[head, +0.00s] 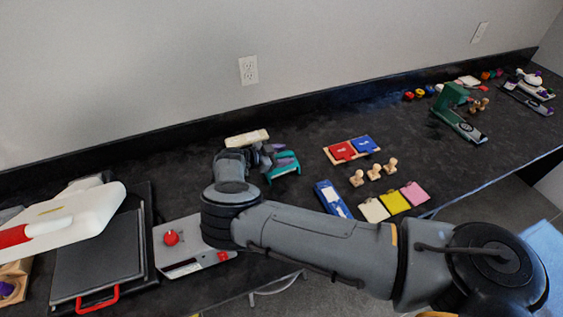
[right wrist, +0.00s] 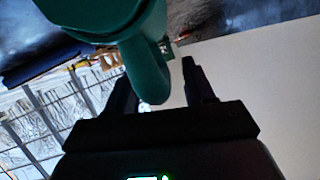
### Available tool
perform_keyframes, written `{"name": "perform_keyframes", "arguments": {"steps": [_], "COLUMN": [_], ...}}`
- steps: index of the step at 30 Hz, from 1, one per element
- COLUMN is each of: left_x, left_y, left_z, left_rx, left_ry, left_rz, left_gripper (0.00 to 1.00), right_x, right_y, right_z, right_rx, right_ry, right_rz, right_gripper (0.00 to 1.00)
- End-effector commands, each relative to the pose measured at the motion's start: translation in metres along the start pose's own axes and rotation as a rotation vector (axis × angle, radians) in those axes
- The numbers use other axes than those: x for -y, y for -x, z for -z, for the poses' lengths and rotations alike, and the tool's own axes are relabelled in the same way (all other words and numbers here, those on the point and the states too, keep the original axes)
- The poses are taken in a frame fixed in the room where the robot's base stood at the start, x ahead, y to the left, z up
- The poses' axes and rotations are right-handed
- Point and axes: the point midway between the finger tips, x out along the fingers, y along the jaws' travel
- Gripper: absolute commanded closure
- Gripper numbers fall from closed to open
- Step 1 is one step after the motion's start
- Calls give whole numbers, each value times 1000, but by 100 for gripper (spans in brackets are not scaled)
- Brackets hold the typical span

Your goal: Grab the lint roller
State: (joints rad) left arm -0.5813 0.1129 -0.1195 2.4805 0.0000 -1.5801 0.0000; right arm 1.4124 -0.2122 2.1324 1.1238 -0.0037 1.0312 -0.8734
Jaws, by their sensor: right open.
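My right gripper (head: 268,157) is over the back middle of the dark counter, with my right arm coming in from the right. In the right wrist view, its two fingers (right wrist: 160,88) are apart. A teal piece with a rounded bar (right wrist: 150,70) reaches down between or just in front of them; I cannot tell if they touch it. In the head view a teal part (head: 284,171) shows beside the gripper, and a cream roll-like piece (head: 247,138) shows behind it. These may be the lint roller, but the gripper hides how they join. My left gripper is not in view.
A white heat press (head: 75,213) with a dark plate stands at the left, beside a grey box with a red knob (head: 171,238). Red and blue pieces (head: 353,149), wooden stamps (head: 374,172) and coloured pads (head: 395,201) lie to the right. The wall (head: 150,70) stands behind.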

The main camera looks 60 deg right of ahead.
Motion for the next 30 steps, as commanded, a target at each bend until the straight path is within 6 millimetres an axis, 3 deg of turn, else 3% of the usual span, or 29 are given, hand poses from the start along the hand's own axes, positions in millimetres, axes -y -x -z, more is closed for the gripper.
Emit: {"name": "perform_keyframes", "arguments": {"steps": [8, 19, 30], "left_x": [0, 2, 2], "left_y": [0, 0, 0], "left_z": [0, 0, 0], "left_rx": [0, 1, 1], "left_ry": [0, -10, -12], "left_rz": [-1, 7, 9], "left_gripper": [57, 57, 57], "right_x": [0, 0, 1], "right_y": [-3, -3, -2], "right_z": [0, 0, 2], "right_rx": [0, 0, 0], "right_ry": [1, 1, 0], "right_rz": [0, 1, 1], "right_gripper": [47, 100, 100]}}
